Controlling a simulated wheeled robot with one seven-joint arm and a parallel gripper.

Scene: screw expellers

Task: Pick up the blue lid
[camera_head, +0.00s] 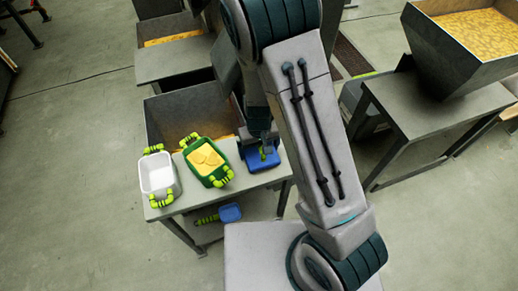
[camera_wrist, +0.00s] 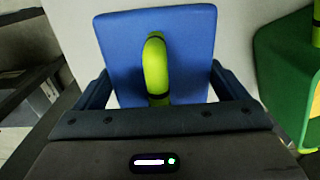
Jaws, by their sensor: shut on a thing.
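The blue lid (camera_head: 257,158) is a flat blue square with a yellow-green loop handle. It lies at the right end of the grey metal table (camera_head: 228,196), to the right of a green basket (camera_head: 222,182). My gripper (camera_head: 264,148) reaches down over the lid from above. In the wrist view the lid (camera_wrist: 110,50) fills the upper middle, and its green handle (camera_wrist: 156,70) stands between the two fingers of my gripper (camera_wrist: 157,90). The gripper is shut on the lid. The exact contact is partly hidden by the gripper body.
The green basket holds yellow slabs. A white basket (camera_head: 158,174) with green handles stands at the table's left end. A blue container (camera_head: 230,213) is on the lower shelf. A metal hopper (camera_head: 190,115) stands behind. Another table with a hopper (camera_head: 465,55) is at right.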

